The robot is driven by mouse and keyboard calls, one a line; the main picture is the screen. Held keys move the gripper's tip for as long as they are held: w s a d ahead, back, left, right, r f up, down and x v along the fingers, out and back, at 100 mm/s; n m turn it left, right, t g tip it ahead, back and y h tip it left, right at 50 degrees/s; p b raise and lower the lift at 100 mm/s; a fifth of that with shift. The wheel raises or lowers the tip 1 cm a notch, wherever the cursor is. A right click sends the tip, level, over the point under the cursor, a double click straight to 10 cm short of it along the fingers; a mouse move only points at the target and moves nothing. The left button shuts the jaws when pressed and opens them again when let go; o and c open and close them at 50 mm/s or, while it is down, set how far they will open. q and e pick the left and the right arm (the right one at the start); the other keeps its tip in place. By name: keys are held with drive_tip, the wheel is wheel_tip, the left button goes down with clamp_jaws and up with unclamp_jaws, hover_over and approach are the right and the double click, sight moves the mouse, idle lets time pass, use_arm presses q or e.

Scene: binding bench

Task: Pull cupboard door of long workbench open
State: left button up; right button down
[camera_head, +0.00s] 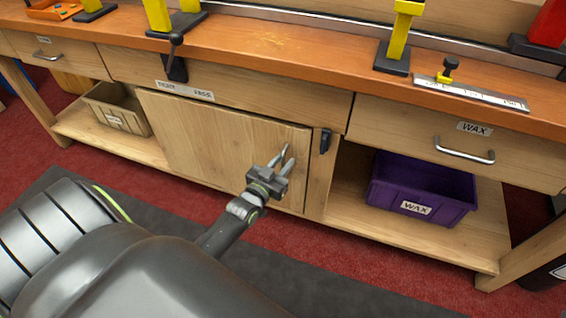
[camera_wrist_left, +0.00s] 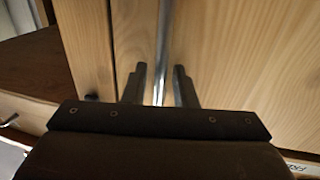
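The wooden cupboard door (camera_head: 200,140) is under the bench top of the long workbench (camera_head: 270,42), left of a narrow post. It looks shut or nearly so. A vertical metal bar handle (camera_wrist_left: 163,45) is near its free edge. My left gripper (camera_head: 284,158) is at the handle in the head view. In the left wrist view its two dark fingers (camera_wrist_left: 160,85) stand one on each side of the bar, with a gap visible at least on the left, so it is open around the handle. My right gripper is in neither view.
A black fitting (camera_head: 325,140) is on the post right of the door. A purple WAX bin (camera_head: 420,185) stands on the right lower shelf, a beige bin (camera_head: 117,108) on the left one. Grey mat and red floor lie in front of the door, partly under my arm.

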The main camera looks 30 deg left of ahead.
use_arm(q)
drive_tip(key=shift+w, duration=0.25)
clamp_jaws()
drive_tip(key=shift+s, duration=0.1)
